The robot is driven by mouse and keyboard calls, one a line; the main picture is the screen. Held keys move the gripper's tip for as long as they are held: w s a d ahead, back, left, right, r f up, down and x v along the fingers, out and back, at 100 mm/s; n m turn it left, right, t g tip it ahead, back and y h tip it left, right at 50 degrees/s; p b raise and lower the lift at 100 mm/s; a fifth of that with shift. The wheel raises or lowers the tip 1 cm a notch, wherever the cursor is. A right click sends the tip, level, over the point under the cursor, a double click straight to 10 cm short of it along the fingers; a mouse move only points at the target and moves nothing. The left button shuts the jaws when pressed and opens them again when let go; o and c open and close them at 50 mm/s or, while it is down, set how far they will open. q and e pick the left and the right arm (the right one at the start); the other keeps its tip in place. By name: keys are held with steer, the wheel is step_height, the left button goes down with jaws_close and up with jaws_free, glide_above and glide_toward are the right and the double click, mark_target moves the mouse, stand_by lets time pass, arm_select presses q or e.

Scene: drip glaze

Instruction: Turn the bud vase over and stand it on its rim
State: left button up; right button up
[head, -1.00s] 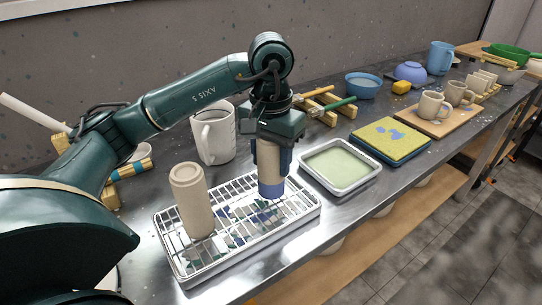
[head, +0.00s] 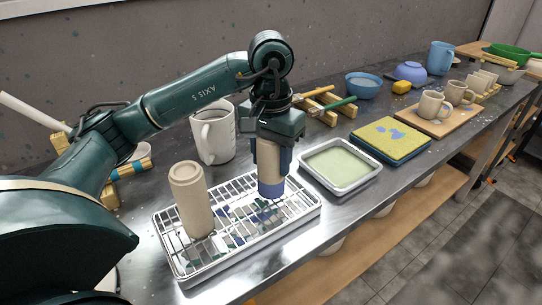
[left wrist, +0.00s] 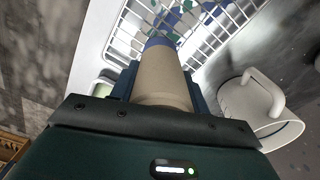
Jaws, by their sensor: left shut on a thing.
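The bud vase (head: 271,187) is a beige cylinder with a blue band at its lower end. My left gripper (head: 271,163) points down and is shut on it from above, with a finger on either side. The vase is upright, blue end down, over the right part of the white wire rack (head: 252,251). In the left wrist view the vase (left wrist: 161,76) runs between the fingers, its blue end at the wires. I cannot tell whether it touches them. Its upper end is hidden by the gripper. My right gripper is not in view.
A second beige vessel (head: 190,205) stands on the rack's left part. A white mug (head: 213,138) stands behind the rack. A tray of pale green glaze (head: 340,167) and a yellow sponge (head: 390,138) on a blue tray are to the right. The counter's front edge is close to the rack.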

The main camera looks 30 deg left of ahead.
arm_select(q)
steer(key=shift+f+b, duration=0.4)
steer(key=shift+b, duration=0.05)
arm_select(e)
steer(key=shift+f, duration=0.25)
arm_select(q)
steer(key=o, duration=1.4)
steer(key=shift+c, duration=0.2)
step_height(320, 180, up, 13)
steer(key=p, duration=0.3)
steer(key=shift+f+p, duration=0.15)
steer(key=shift+p, duration=0.2)
steer(key=shift+r, duration=0.3)
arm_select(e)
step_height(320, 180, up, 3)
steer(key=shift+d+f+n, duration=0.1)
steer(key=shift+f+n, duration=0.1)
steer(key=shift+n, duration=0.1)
